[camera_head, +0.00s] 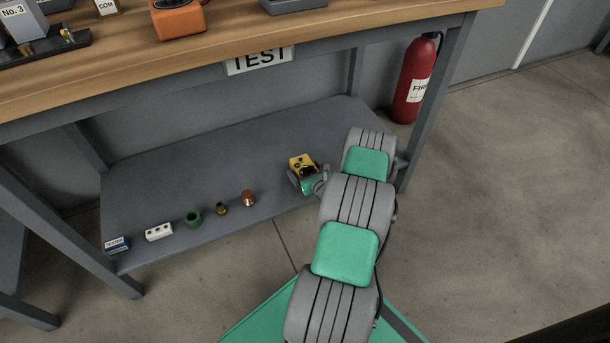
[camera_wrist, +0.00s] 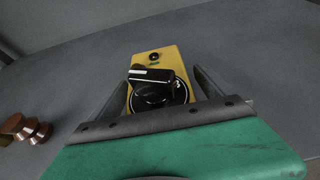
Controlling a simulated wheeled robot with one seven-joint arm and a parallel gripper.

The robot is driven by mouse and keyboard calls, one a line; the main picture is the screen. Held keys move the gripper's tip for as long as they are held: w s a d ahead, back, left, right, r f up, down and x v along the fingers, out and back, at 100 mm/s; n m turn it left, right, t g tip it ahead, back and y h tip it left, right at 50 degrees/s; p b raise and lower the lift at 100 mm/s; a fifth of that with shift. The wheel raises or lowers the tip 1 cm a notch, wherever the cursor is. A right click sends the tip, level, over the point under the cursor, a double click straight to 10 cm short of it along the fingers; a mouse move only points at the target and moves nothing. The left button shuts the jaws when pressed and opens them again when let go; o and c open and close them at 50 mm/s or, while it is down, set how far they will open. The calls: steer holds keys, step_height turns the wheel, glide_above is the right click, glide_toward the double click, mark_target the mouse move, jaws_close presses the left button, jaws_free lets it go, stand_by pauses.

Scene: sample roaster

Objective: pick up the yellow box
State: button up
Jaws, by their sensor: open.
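The yellow box (camera_head: 301,160) sits on the grey lower shelf of the bench, toward its right end. In the wrist view the yellow box (camera_wrist: 166,60) shows a black knob with a white line on a dial and a small dark round fitting above it. My gripper (camera_head: 303,172) is at the near side of the box. In the wrist view my gripper's (camera_wrist: 158,88) two dark fingers stand open, one on each side of the box. I cannot tell whether they touch it. The box's near end is hidden behind the gripper body.
On the shelf (camera_head: 160,185), left of the box, stand a copper-brown piece (camera_head: 248,198), a small brass piece (camera_head: 221,209), a green ring-like piece (camera_head: 193,218), a white block (camera_head: 159,232) and a blue-white box (camera_head: 117,244). The wooden benchtop (camera_head: 130,75) overhangs the shelf. A fire extinguisher (camera_head: 414,80) stands right.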

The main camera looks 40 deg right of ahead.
steer(key=c, duration=1.9)
steer(key=shift+r, duration=0.1)
jaws_close()
steer(key=shift+r, duration=0.1)
